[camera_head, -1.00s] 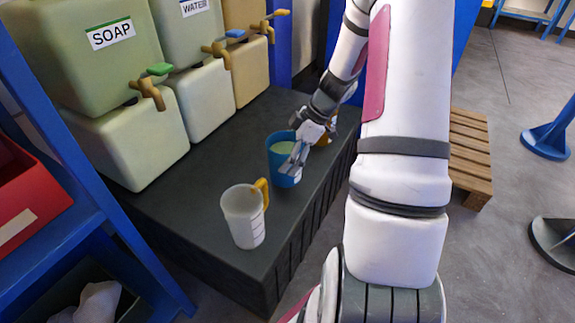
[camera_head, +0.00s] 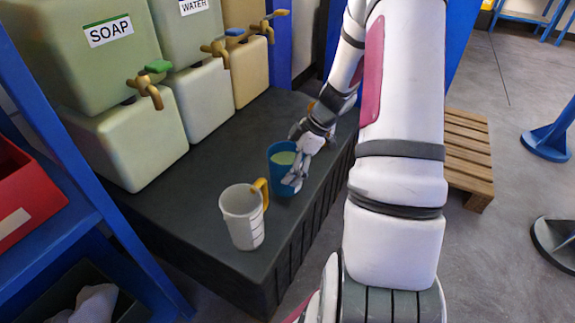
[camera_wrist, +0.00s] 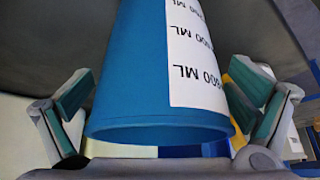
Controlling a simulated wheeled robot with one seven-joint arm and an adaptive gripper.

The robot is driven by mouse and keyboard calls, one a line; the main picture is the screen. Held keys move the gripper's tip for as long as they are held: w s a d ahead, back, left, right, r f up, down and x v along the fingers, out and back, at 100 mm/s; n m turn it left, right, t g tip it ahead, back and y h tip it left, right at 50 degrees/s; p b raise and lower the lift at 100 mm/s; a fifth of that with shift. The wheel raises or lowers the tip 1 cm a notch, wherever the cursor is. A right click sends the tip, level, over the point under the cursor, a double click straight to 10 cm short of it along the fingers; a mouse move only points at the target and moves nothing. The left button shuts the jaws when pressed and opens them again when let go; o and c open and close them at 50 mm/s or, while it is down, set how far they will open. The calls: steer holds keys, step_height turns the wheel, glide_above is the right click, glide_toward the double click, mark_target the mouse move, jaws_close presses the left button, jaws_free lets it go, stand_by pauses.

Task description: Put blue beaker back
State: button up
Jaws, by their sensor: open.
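The blue beaker (camera_head: 278,174) stands upright on the dark platform, with something pale green showing inside its rim. My gripper (camera_head: 297,176) is at its right side, and its fingers partly hide the beaker in the head view. In the wrist view the blue beaker (camera_wrist: 140,70) fills the middle, with a white measuring label marked in ML. My gripper's open fingers (camera_wrist: 163,108) are on either side of it, with a visible gap on the left. The gap on the right is smaller, and I cannot tell whether that finger touches.
A white measuring jug (camera_head: 243,220) with a yellow handle stands nearer on the dark platform (camera_head: 190,195). Soap (camera_head: 105,60) and water (camera_head: 182,45) containers with taps line the back. A blue shelf frame (camera_head: 75,170) is at left. A wooden pallet (camera_head: 467,150) lies right.

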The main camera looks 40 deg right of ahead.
steer(key=shift+r, duration=0.2)
steer(key=p+v, duration=0.4)
steer(key=v, duration=0.8)
steer(key=s+a+r+m+g+h, duration=0.1)
steer(key=s+a+r+m, duration=0.15)
steer(key=a+r, duration=0.6)
steer(key=s+a+r+m+g+h, duration=0.15)
steer(key=s+a+r, duration=0.3)
steer(key=a, duration=0.65)
steer(key=s+a+r+m+h, duration=0.1)
steer(key=s+a+r+m, duration=0.1)
steer(key=s, duration=0.7)
steer(key=s+a+r+m+h, duration=0.1)
steer(key=s+a+r+m, duration=0.1)
steer(key=s+a+m, duration=0.3)
steer(key=s, duration=0.4)
steer(key=shift+s+a, duration=0.35)
steer(key=shift+a, duration=0.05)
steer(key=shift+g+h, duration=0.25)
